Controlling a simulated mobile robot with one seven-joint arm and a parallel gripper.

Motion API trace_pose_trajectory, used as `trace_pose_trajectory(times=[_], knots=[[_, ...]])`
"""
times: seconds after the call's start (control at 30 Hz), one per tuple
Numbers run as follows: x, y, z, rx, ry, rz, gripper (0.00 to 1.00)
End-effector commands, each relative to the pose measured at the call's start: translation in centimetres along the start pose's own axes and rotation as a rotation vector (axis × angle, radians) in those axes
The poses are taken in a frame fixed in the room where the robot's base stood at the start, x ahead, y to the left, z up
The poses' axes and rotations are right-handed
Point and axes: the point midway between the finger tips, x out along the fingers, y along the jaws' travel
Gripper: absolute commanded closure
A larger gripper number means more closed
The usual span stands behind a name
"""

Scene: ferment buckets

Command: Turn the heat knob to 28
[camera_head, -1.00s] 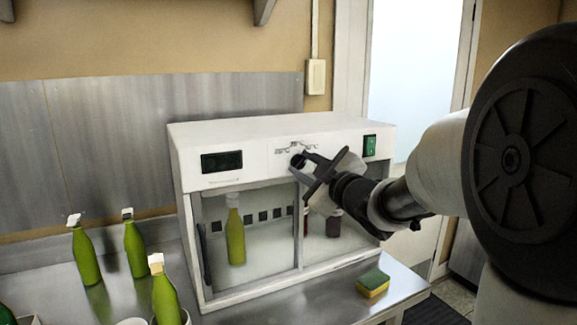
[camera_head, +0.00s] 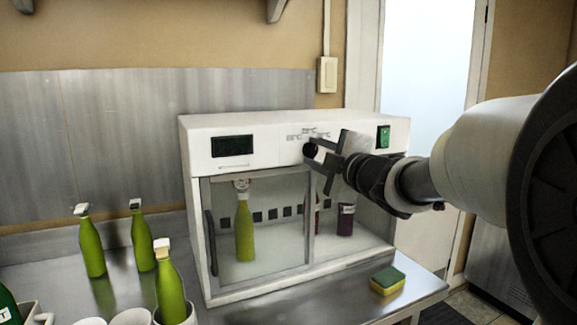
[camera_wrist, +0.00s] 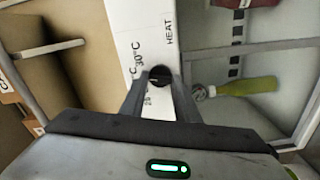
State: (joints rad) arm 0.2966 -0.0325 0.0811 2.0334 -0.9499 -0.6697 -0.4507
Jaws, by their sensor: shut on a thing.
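The black heat knob (camera_head: 311,150) is on the front panel of the white heated cabinet (camera_head: 262,156), under a printed scale. In the wrist view the knob (camera_wrist: 160,78) sits between the fingertips, beside the printed word HEAT and markings that include 30°C. My gripper (camera_head: 317,152) reaches the knob from the right and is shut on it; it also shows in the wrist view (camera_wrist: 160,86). The knob's exact setting is too small to read. A dark display (camera_head: 233,146) is at the panel's left, and a green switch (camera_head: 383,136) at its right.
Behind the cabinet's glass doors stand a green bottle (camera_head: 244,230) and a dark jar (camera_head: 345,220). Several green bottles (camera_head: 91,247) stand on the steel counter at left. A yellow-green sponge (camera_head: 387,280) lies at the counter's right front.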

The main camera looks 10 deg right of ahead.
Motion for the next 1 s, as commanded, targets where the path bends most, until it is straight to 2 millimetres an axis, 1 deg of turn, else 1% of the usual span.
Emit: trace_pose_trajectory(times=[0.03,0.2,0.4,0.63,1.0], knots=[[0.01,-0.34,0.04,-0.035,0.002,0.003,0.94],[0.01,-0.26,-0.02,-0.148,0.002,0.002,0.94],[0.02,-0.12,-0.04,-0.237,0.002,0.002,0.94],[0.01,-0.03,-0.01,-0.282,0.000,0.001,0.94],[0.01,0.03,-0.03,-0.287,0.000,0.001,0.94]])
